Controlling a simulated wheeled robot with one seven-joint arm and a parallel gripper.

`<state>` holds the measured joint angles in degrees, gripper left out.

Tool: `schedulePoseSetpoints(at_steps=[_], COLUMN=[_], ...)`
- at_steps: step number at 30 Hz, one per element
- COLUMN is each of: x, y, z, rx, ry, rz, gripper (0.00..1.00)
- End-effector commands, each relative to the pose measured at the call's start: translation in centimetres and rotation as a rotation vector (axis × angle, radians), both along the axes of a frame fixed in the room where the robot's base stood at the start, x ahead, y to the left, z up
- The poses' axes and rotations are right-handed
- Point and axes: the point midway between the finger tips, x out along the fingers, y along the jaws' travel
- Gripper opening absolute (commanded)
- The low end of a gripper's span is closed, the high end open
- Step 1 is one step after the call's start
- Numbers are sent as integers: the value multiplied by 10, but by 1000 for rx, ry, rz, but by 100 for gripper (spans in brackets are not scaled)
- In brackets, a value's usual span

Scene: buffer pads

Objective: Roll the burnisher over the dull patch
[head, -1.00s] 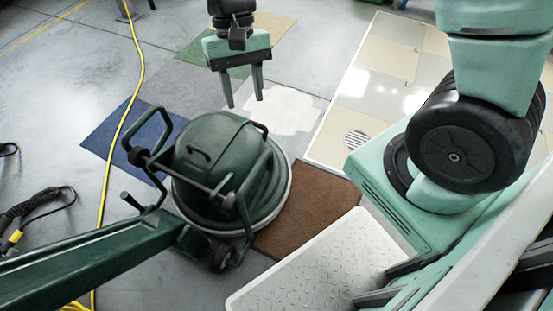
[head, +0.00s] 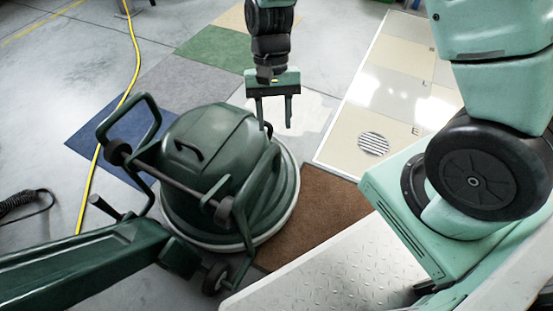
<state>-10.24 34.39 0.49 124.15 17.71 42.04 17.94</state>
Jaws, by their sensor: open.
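The burnisher (head: 208,150) is a dark green domed machine on a round base with a pale rim. Its tube handle (head: 128,150) rises on the left, and a long green arm runs to the lower left. My gripper (head: 275,126) is open, fingers down, with nothing seen between them. It is just beyond the burnisher's right side, its left finger close to the top of the right-hand loop; I cannot tell if they touch. A whitish, uneven patch (head: 312,108) lies on the floor behind the gripper. I cannot tell whether this is the dull patch.
Flat squares in blue (head: 112,140), grey (head: 190,84), green (head: 216,48) and brown (head: 325,212) surround the burnisher. A glossy tiled panel (head: 398,98) with a round grille (head: 373,144) lies at right. A yellow cable (head: 137,62) crosses the floor at left.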

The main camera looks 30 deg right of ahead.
Motion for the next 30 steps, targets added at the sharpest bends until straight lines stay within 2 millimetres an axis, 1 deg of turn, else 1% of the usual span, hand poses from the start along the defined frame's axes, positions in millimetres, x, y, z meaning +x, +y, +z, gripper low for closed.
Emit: schedulePoseSetpoints(at_steps=[1, 6, 9, 13, 18, 28, 29, 30], x=[-5, -17, -24, -30, -35, -36, -36, -36], y=[2, 7, 10, 13, 15, 15, 15, 15], z=[-16, -49, -66, -82, -92, -93, -93, -93], rx=[-1, 0, 1, 0, 1, 1, 1, 1], ry=[2, 2, 2, 1, 0, -2, -2, -2], rz=[2, 3, 2, 1, 2, 1, 1, 1], gripper=[43, 43, 43, 43, 43, 43, 38, 27])
